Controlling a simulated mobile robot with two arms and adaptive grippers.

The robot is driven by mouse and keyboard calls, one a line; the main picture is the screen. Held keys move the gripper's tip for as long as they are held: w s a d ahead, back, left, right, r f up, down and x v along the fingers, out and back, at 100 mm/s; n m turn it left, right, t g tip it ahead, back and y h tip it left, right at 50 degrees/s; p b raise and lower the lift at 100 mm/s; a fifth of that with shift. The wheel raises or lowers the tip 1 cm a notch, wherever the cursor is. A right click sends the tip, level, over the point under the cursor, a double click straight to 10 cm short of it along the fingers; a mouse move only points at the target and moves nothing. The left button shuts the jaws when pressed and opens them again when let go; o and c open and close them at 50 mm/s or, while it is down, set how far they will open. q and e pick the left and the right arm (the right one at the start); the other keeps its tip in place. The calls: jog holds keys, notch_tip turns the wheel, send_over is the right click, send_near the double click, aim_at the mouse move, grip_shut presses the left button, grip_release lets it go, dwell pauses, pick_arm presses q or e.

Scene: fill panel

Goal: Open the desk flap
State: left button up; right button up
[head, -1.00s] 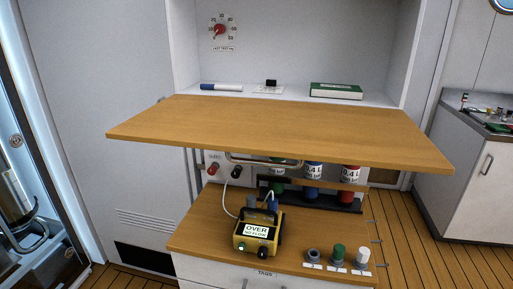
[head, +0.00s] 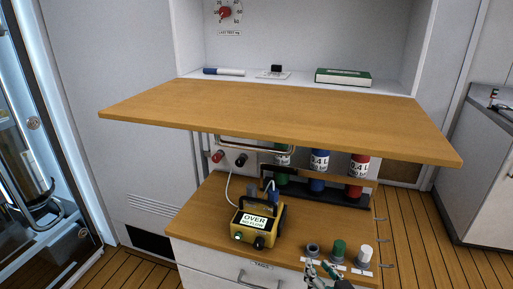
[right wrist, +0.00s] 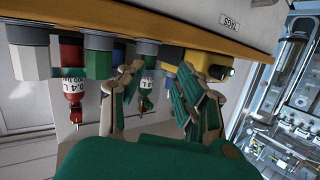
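The desk flap (head: 280,112) is a wide wooden board in the head view. It lies flat, standing out from the white cabinet below an open recess. My right gripper (head: 322,268) shows at the bottom edge of the head view, in front of the lower wooden top and well below the flap. In the right wrist view, my right gripper (right wrist: 160,88) has its green and beige fingers spread, with nothing seen held between them. My left gripper is not in view.
The lower wooden top (head: 205,215) bears a yellow "OVER" meter (head: 257,225) and several small capped parts near its front right. Red, blue and green cylinders (head: 319,172) stand behind, under the flap. A green book (head: 343,77) and marker (head: 224,71) lie in the recess.

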jog(key=w+r+t+y, duration=0.1)
jog(key=w+a+r+t, duration=0.1)
jog(key=r, duration=0.1)
jog(key=w+a+r+y, duration=0.1)
jog(key=w+r, duration=0.1)
jog(key=shift+r+n+t+y, duration=0.2)
jog(key=shift+n+t+y, duration=0.1)
jog(key=shift+n+t, duration=0.1)
notch_tip(320, 180, up, 8)
jog(key=w+a+n+t+y, duration=0.2)
jog(key=n+y, duration=0.1)
jog(key=y, duration=0.4)
jog(key=n+g+y, duration=1.4)
jog(key=n+g, duration=0.1)
jog(key=g, duration=0.1)
send_near(256, 150)
jog(key=p+x, duration=0.1)
jog(key=x, duration=0.2)
jog(key=p+x, duration=0.2)
jog(key=x, duration=0.2)
jog(key=p+x, duration=0.2)
jog(key=x, duration=0.1)
jog(key=shift+w+a, duration=0.3)
jog(key=shift+w, duration=0.1)
grip_shut()
